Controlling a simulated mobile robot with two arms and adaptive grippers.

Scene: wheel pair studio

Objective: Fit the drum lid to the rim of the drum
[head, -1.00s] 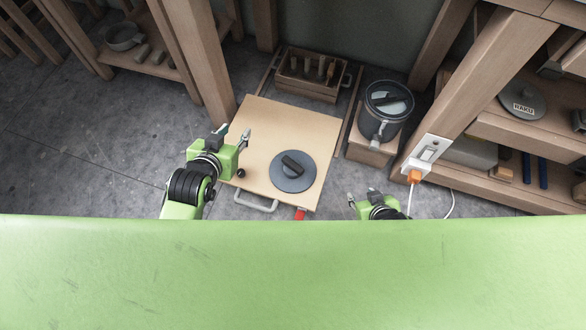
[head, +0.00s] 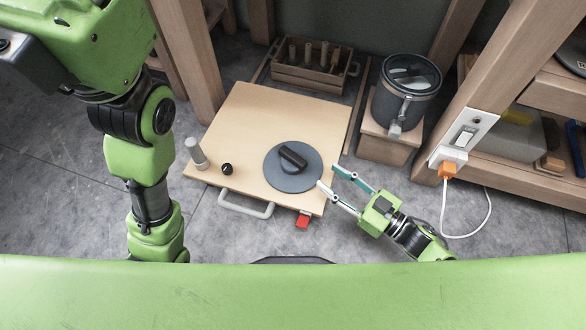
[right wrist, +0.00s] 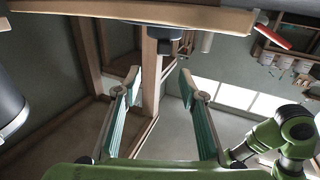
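The drum lid (head: 281,178) is a flat grey disc with a black bar handle (head: 294,157). It lies on the wooden tabletop (head: 245,125), and shows nearly edge-on and upside down in the right wrist view. The grey drum (head: 388,107) stands upright on a wooden block to the right; its round top rim (head: 437,73) faces up. Part of it shows at the left of the right wrist view (right wrist: 8,100). My right gripper (head: 329,178) is open and empty, its fingertips close by the lid's right edge. My left arm fills the left side; its gripper is out of view.
A wooden crate with pegs (head: 308,75) stands behind the tabletop. A grey post (head: 196,153) and black knob (head: 226,169) are at its left front, a red clip (head: 303,220) at its front edge. A post with a socket and orange plug (head: 447,169) stands at right.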

